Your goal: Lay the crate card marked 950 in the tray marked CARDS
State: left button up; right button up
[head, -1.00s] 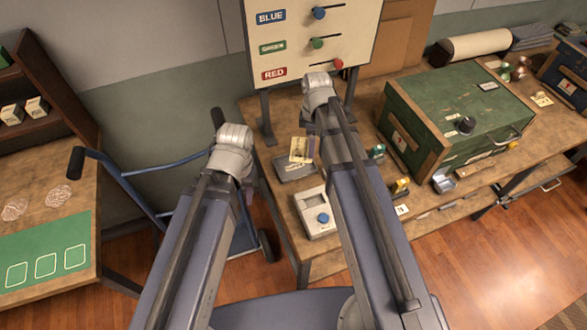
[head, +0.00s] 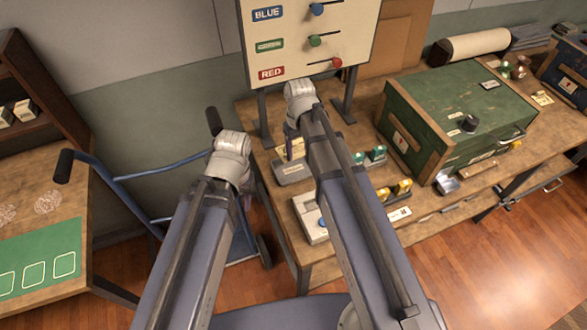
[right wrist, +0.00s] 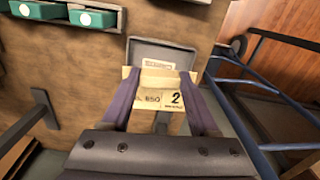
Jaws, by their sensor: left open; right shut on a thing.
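My right gripper (right wrist: 160,82) is shut on a cream card (right wrist: 157,102) with a large 2 and a smaller number that seems to read 950. In the head view the card (head: 299,151) shows pale beside my right wrist. The grey tray (right wrist: 163,53) lies just beyond the card in the right wrist view, partly covered by it. It also shows in the head view (head: 290,174), below the card. The card appears above the tray; contact cannot be told. My left gripper (head: 244,192) is open, mostly hidden behind its wrist.
Green and yellow blocks (head: 398,190) and a green chest (head: 455,110) are to the right. The slider board (head: 305,45) stands behind. A blue hand truck (head: 150,180) is left of the workbench.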

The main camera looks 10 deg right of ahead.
jog(key=shift+a+m, duration=0.15)
jog(key=shift+m, duration=0.45)
jog(key=b, duration=0.6)
send_over(297, 176)
notch_tip(297, 176, down, 6)
jog(key=shift+f, duration=0.15)
notch_tip(297, 176, down, 4)
jog(key=b, duration=0.4)
jog(key=o, duration=1.3)
